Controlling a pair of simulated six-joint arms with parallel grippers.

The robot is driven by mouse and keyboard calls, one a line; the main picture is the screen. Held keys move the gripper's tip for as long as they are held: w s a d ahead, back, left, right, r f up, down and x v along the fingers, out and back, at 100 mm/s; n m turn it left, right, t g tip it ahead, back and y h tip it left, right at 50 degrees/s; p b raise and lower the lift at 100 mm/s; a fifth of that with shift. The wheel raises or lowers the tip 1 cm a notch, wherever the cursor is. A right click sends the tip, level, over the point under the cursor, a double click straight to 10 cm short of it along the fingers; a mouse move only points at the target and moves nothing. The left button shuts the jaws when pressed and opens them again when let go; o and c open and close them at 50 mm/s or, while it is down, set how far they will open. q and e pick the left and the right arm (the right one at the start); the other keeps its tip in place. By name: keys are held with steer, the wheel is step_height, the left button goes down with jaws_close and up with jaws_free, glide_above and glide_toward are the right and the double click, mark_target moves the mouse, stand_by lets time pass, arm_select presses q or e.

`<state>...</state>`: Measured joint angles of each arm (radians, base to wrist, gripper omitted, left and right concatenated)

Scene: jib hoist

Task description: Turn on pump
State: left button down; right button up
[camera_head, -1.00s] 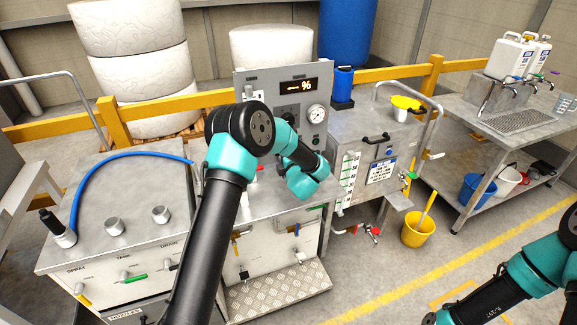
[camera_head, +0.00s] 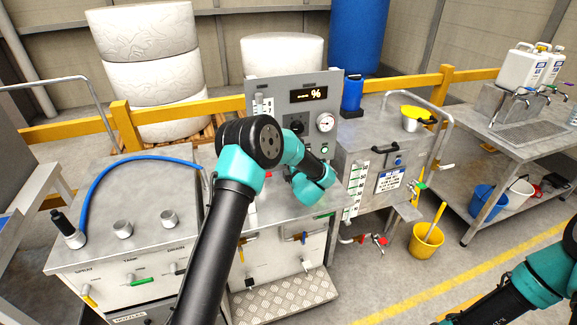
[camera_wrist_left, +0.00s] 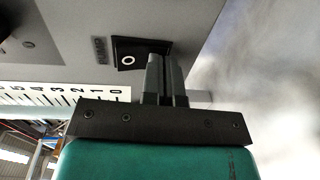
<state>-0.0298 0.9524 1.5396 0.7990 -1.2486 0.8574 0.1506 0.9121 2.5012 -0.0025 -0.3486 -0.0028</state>
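The grey control panel (camera_head: 270,88) stands at the back of the middle bench, with a lit % display (camera_head: 311,95) and a round gauge (camera_head: 325,122). In the left wrist view, a black rocker switch (camera_wrist_left: 129,60) with a white O sits on a grey panel face, next to a small label (camera_wrist_left: 100,50) too blurred to read surely. My left gripper (camera_wrist_left: 161,58) is shut and empty, its tips at the switch's edge; I cannot tell whether they touch it. In the head view my left arm hides this switch and the gripper. My right arm shows at lower right, its gripper out of frame.
A scale strip (camera_wrist_left: 60,96) lies beside the switch. A steel tank (camera_head: 385,140) stands right of the panel. A blue hose (camera_head: 135,165) and several knobs are on the left bench. A yellow bucket (camera_head: 426,242) stands on the floor.

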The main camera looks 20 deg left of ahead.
arm_select(q)
steer(key=f+v, duration=0.3)
steer(key=v, duration=1)
steer(key=shift+s+d, duration=0.3)
steer(key=shift+s, duration=0.1)
